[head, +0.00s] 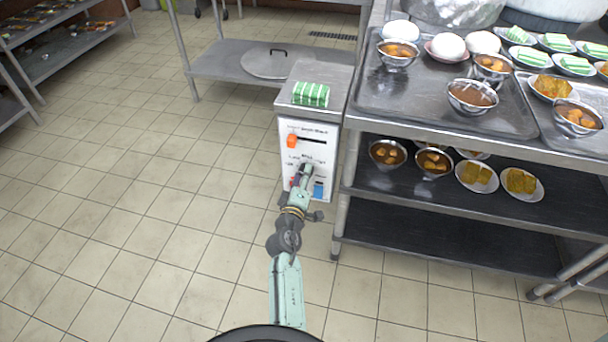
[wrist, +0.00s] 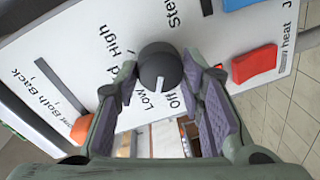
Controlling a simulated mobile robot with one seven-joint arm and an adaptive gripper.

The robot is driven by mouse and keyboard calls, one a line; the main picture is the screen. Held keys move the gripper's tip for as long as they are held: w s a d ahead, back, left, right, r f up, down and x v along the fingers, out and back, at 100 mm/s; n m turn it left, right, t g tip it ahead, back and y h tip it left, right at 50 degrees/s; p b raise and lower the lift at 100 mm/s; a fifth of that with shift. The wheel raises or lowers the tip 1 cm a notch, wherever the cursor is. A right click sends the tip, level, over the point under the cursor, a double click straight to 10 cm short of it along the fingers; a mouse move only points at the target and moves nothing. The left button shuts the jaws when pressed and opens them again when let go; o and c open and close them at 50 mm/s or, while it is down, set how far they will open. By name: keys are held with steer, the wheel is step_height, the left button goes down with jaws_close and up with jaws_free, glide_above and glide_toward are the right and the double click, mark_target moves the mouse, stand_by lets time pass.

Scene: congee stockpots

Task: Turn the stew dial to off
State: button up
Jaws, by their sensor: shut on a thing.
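The stew dial (wrist: 158,64) is a round black knob with a white pointer mark on the white control panel (head: 291,165). In the wrist view the mark points toward the space between the words Low and Off. The word High is on the dial's other side. My gripper (head: 306,168) is at the panel in the head view and hides the dial there. In the wrist view its two fingers, with purple-grey pads, are on either side of the dial, and it is shut on it.
An orange slider knob (head: 292,141) sits in a slot on the panel. A red button (wrist: 254,64) and a blue one (head: 319,189) are near my gripper. A green-striped packet (head: 310,94) lies on top. A steel food rack (head: 345,200) stands close right; open floor is left.

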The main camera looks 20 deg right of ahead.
steer(key=n+p, duration=0.1)
steer(key=n, duration=0.4)
steer(key=shift+w+r, duration=0.1)
steer(key=shift+r, duration=0.05)
steer(key=shift+n, duration=0.4)
steer(key=o, duration=1.1)
steer(key=shift+g, duration=0.3)
steer(key=shift+o, duration=0.2)
steer(key=v, duration=0.7)
steer(key=shift+a, duration=0.25)
